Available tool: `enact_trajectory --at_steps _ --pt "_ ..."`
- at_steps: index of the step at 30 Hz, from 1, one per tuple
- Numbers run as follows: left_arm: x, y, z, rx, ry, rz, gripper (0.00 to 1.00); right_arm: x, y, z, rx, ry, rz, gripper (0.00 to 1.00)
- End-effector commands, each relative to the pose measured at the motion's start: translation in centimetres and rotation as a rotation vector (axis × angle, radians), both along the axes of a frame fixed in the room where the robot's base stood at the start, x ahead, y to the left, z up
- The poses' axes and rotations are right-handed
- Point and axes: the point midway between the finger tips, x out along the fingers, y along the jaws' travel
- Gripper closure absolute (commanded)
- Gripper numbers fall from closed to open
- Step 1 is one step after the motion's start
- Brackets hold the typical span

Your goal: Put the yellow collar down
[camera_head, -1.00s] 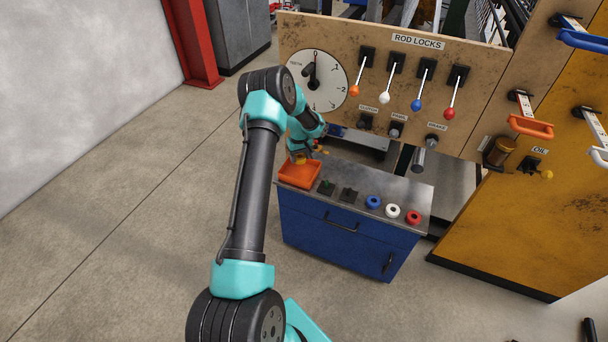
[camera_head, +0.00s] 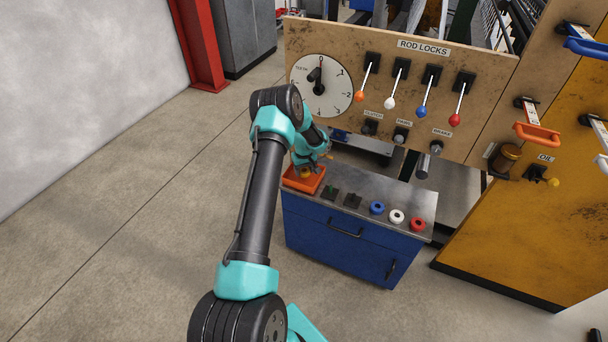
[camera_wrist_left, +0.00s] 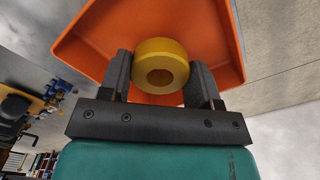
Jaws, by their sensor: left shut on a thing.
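The yellow collar (camera_wrist_left: 161,52) is a thick ring with a hole in its middle. In the left wrist view it sits between the two dark fingers of my left gripper (camera_wrist_left: 160,85), which is shut on it. The orange tray (camera_wrist_left: 205,25) lies right behind the collar in that view. In the head view my left gripper (camera_head: 305,168) is low at the orange tray (camera_head: 317,185) on the left end of the bench. The collar is mostly hidden there, and I cannot tell whether it touches the tray floor. My right gripper is not in view.
A blue cabinet with a metal top (camera_head: 392,196) carries the tray. Blue (camera_head: 377,207), white (camera_head: 397,216) and red (camera_head: 417,224) collars stand toward its right end. Dark fixtures (camera_head: 352,202) sit between. A panel with levers (camera_head: 405,75) and a dial (camera_head: 322,85) rises behind.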

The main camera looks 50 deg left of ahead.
Motion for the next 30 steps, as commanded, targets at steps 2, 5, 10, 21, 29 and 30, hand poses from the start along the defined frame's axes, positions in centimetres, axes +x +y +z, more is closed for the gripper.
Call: enact_trajectory --at_steps 2,5,10,21,29,30 --pt "0.0 0.0 -1.2 -0.001 0.000 0.000 0.74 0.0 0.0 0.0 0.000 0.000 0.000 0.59" --pt "0.0 0.0 -2.3 0.000 0.000 0.000 0.74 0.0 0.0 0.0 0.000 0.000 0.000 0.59" --pt "0.0 0.1 -2.6 0.001 -0.002 0.000 0.74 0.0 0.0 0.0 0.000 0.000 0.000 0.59" --pt "0.0 0.0 -2.9 0.000 0.000 0.000 0.35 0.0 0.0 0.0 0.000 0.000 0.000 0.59" --pt "0.0 0.0 -2.9 0.000 0.000 0.000 0.17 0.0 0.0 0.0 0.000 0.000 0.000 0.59" --pt "0.0 0.0 -2.9 0.000 0.000 0.000 0.17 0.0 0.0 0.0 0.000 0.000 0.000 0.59"
